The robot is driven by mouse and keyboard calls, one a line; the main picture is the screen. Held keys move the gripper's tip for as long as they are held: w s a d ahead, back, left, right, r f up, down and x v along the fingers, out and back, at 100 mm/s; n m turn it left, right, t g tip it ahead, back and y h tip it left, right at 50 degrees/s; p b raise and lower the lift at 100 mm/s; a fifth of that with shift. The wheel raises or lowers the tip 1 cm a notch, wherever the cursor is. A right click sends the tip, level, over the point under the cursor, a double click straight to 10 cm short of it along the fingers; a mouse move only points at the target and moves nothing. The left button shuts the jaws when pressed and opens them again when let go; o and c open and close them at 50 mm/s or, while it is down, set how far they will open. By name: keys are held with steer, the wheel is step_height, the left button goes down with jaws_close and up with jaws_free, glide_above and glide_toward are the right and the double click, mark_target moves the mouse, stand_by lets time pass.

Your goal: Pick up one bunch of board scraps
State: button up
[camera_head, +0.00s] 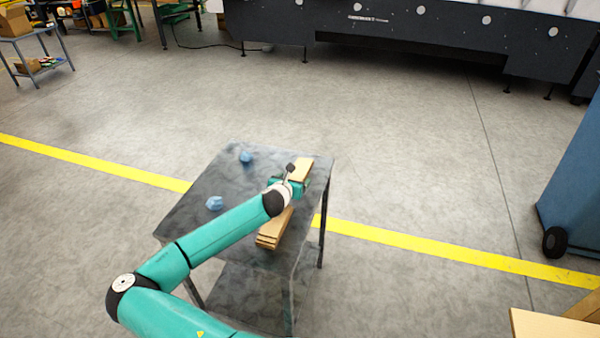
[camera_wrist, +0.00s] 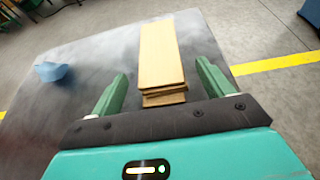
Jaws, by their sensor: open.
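Two bunches of tan board scraps lie on a small grey table (camera_head: 190,228). One bunch (camera_head: 302,168) is at the far right of the tabletop, partly behind my gripper (camera_head: 290,183). The other bunch (camera_head: 268,240), a stack of flat strips, lies nearer, partly under my arm. In the wrist view, a stacked bunch (camera_wrist: 160,55) lies ahead, its near end between the two green fingers of my gripper (camera_wrist: 160,88). The fingers are open, with a gap on each side of the stack. I cannot tell how high they are above the tabletop.
Two crumpled blue pieces lie on the table's left part, one far (camera_head: 246,156) and one nearer (camera_head: 214,203); one shows in the wrist view (camera_wrist: 52,72). A blue wheeled object (camera_head: 575,190) stands at right. Open floor surrounds the table.

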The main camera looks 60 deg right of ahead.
mark_target(296, 176)
steer(key=x, duration=0.4)
steer(key=shift+a, duration=0.1)
steer(key=c, duration=1.1)
steer(key=shift+o, duration=0.2)
